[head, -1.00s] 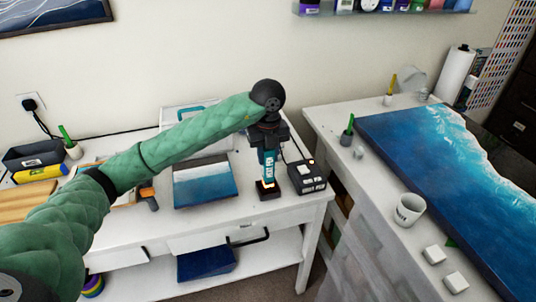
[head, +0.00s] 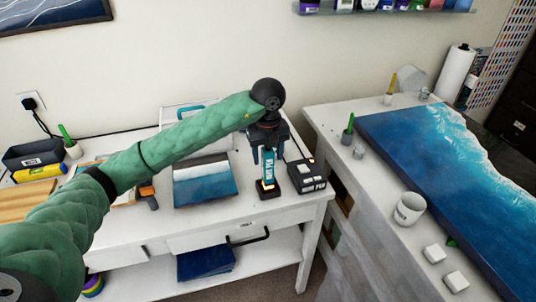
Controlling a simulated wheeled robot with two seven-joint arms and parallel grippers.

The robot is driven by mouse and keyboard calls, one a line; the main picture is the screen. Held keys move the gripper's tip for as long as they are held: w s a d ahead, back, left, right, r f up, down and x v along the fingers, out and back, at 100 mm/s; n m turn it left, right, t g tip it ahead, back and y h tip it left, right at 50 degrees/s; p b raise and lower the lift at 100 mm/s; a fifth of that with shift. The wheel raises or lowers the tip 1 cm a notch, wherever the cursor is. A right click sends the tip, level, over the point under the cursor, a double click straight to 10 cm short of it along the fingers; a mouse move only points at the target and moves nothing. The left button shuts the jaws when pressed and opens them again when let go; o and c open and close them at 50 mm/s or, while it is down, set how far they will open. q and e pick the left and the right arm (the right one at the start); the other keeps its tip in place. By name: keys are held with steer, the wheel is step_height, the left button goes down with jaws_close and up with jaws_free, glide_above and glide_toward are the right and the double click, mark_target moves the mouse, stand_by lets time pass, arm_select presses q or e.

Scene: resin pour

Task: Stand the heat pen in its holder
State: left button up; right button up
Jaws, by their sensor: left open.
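The heat pen (head: 268,168), teal with white lettering, stands upright at the right end of the left white table. Its lower end is in or on the small dark holder (head: 268,190), which shows an orange glint; how deep it sits I cannot tell. My left gripper (head: 268,150) is directly above and around the pen's top, pointing down, with its fingers apart. The pen's upper end is hidden by the gripper. My right gripper is not in view.
A black control box (head: 306,176) stands close to the right of the holder. A blue-and-white panel (head: 205,183) lies to the left. An orange-and-grey tool (head: 148,194) lies farther left. The right table (head: 345,140) carries a large blue resin panel (head: 430,170) and a white mug (head: 409,208).

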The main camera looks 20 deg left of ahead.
arm_select(q)
steer(key=shift+r, duration=0.3)
step_height(320, 180, up, 5)
steer(key=shift+r+b, duration=0.1)
steer(key=shift+b, duration=0.9)
steer(key=shift+r, duration=0.95)
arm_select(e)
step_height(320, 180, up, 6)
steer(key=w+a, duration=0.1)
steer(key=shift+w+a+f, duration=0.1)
